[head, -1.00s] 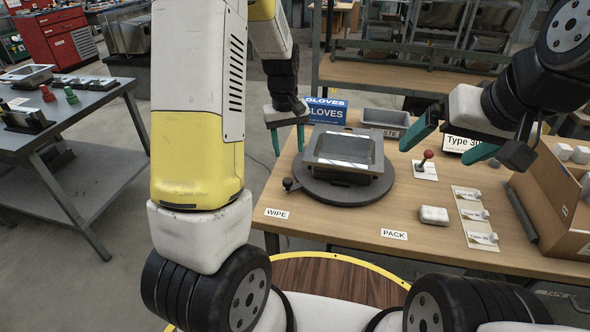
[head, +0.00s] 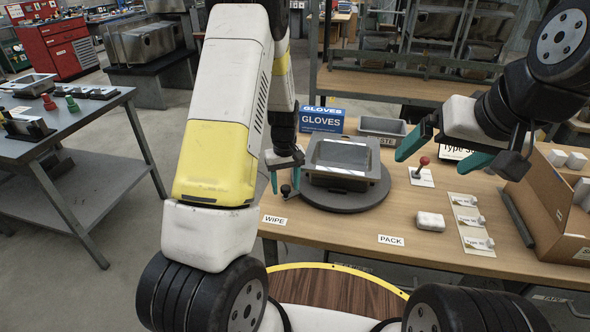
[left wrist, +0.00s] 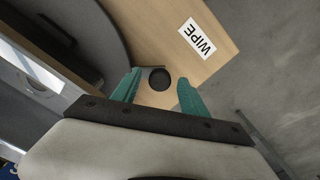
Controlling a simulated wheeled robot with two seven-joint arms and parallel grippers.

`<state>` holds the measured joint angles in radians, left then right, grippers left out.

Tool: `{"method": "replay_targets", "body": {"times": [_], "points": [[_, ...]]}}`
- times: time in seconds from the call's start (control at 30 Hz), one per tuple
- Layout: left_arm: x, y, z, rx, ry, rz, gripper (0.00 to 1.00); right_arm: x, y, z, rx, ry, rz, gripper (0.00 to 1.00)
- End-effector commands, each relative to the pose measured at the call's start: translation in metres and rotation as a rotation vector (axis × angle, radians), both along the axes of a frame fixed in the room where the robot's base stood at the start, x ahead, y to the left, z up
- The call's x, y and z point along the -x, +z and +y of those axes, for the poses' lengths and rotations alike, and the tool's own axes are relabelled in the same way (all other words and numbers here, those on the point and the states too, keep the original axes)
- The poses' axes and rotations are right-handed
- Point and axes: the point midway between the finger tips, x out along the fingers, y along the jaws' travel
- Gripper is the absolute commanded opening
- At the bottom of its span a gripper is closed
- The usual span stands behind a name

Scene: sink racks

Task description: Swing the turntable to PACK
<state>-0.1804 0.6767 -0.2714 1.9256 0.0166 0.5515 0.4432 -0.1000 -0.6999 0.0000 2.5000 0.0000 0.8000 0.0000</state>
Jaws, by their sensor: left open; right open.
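The dark round turntable (head: 345,202) lies on the wooden table with a grey sink-like tray (head: 345,180) on it. Its black knob (head: 285,190) sticks out at the left, near the WIPE label (head: 274,220). The PACK label (head: 391,240) lies at the table's front edge, to the right. My left gripper (head: 285,182) is open, with its green fingers on either side of the knob. In the left wrist view the knob (left wrist: 160,79) shows between the fingers, with a gap to each. My right gripper (head: 430,164) is open and empty above the table's right part.
A blue GLOVES box (head: 321,121) and a grey bin (head: 382,130) stand behind the turntable. A cardboard box (head: 550,205) stands at the right edge.

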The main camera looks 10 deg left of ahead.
Motion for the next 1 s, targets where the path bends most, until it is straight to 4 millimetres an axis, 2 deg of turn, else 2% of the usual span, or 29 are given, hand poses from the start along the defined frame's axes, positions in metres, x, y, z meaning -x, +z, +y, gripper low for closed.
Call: {"method": "replay_targets", "body": {"times": [0.13, 0.17, 0.4, 1.0], "points": [[0.0000, 0.0001, -0.0001, 0.000, 0.000, 0.000, 0.52, 0.0000, 0.0000, 0.0000, 0.000, 0.000, 0.000, 0.94], [0.0000, 0.0001, -0.0001, 0.000, 0.000, 0.000, 0.48, 0.0001, 0.0001, 0.0000, 0.000, 0.000, 0.000, 0.94], [0.0000, 0.0003, -0.0002, 0.000, -0.001, 0.000, 0.01, 0.0000, 0.0000, 0.0000, 0.000, 0.000, 0.000, 0.94], [-0.0002, 0.0006, -0.0004, 0.000, -0.001, 0.000, 0.00, 0.0000, 0.0000, 0.0000, 0.000, 0.000, 0.000, 0.94]]}}
